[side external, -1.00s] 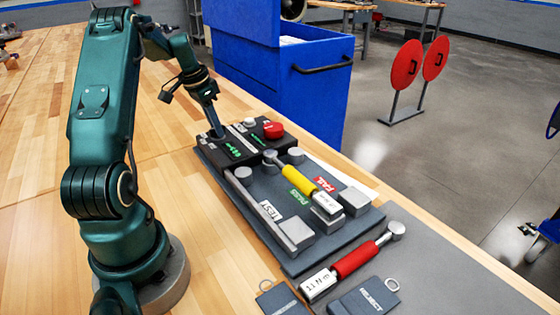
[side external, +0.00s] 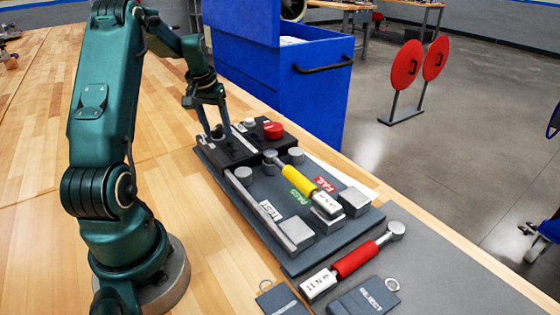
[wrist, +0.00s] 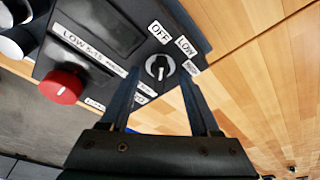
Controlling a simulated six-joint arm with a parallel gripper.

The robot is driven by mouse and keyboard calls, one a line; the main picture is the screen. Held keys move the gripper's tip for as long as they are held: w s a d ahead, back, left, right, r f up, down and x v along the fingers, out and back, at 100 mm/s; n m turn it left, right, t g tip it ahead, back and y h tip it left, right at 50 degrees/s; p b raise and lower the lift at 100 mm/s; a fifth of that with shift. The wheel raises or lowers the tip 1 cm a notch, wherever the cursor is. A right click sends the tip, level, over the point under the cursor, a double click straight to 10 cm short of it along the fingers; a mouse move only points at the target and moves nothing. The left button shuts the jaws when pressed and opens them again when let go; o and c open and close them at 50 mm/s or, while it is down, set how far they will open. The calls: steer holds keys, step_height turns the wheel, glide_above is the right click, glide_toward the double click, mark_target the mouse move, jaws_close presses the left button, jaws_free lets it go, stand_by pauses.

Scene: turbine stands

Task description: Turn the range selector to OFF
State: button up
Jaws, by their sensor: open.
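The range selector is a small round black knob (wrist: 160,67) with a white line, on a dark control box (side external: 240,148). The OFF label (wrist: 159,33) lies above the knob in the wrist view, with LOW (wrist: 186,46) to its right. The white line runs roughly in line with OFF; which end is the pointer I cannot tell. My gripper (wrist: 161,75) is open, one finger on each side of the knob, with gaps between. In the side view my gripper (side external: 217,135) points down over the box's far left part, and its fingers partly hide the knob.
A red button (wrist: 62,87) sits on the box, also in the side view (side external: 273,130). The yellow-handled torque wrench (side external: 299,180) lies on the grey fixture. A red-handled wrench (side external: 354,260) lies nearer. Bare wood is free on the left.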

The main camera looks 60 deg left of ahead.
mark_target(220, 125)
steer(key=shift+r, duration=2.5)
steer(key=shift+d, duration=0.1)
steer(key=w+d+r+m+t, duration=0.1)
steer(key=w+d+r+m, duration=0.15)
steer(key=d+r, duration=0.45)
steer(key=w+d+r+m+t, duration=0.1)
steer(key=d+r+m+t, duration=0.2)
steer(key=d, duration=0.8)
steer(key=s+d+m+h, duration=0.1)
steer(key=s+d+m, duration=0.2)
steer(key=s+d, duration=0.65)
steer(key=s+d+f, duration=0.4)
steer(key=f, duration=0.1)
steer(key=shift+s+d+g+h, duration=0.3)
steer(key=shift+d+h, duration=0.1)
